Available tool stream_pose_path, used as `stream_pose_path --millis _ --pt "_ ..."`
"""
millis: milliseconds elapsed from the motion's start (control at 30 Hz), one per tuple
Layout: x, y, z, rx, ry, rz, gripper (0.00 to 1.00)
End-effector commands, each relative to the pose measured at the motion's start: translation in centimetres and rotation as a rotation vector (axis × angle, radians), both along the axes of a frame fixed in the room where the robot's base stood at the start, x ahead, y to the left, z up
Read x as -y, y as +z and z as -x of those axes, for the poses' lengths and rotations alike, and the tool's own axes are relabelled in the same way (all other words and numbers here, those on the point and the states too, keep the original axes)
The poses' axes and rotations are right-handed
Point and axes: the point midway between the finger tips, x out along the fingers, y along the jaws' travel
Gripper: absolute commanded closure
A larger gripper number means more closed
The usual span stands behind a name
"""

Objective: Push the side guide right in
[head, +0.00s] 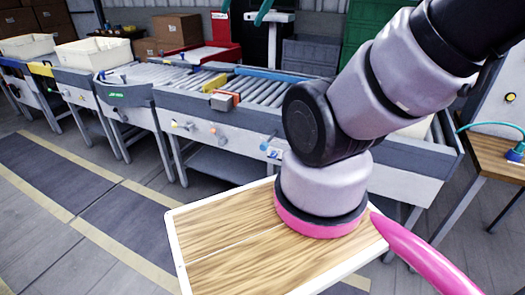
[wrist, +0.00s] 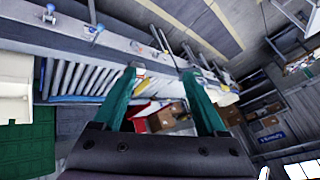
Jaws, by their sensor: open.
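A long blue bar (head: 285,74), which looks like the side guide, lies along the far side of the conveyor rollers (head: 245,88). How far in it sits cannot be told. A blue knob on a rod (head: 268,140) sticks out from the conveyor's grey front panel; whether it belongs to the guide is unclear. My gripper (head: 244,10) shows only as two teal fingertips at the top edge of the head view, apart from the conveyor. In the wrist view my gripper (wrist: 160,72) is open and empty, its fingers wide apart, with rollers and knobs beyond it.
An orange and grey block (head: 224,101) and a yellow block (head: 214,83) sit at the conveyor's near edge. White bins (head: 93,53) stand on the line at left. A wooden table (head: 500,153) is at right. The marked floor at left is clear.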

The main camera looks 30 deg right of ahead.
Motion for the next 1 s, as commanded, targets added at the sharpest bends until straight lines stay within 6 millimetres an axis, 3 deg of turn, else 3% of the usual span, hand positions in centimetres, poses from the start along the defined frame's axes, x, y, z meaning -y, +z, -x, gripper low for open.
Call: stream_pose_path --millis 167,367,667,1000 --pt "0.2 -0.3 -0.4 -0.021 0.008 0.013 0.28" --pt "1.6 -3.2 -3.3 -0.177 0.064 0.123 0.28" --pt "4.9 -10.4 -8.9 -0.484 0.211 0.398 0.28" --pt "8.4 -19.9 -14.5 -0.796 0.419 0.764 0.28"
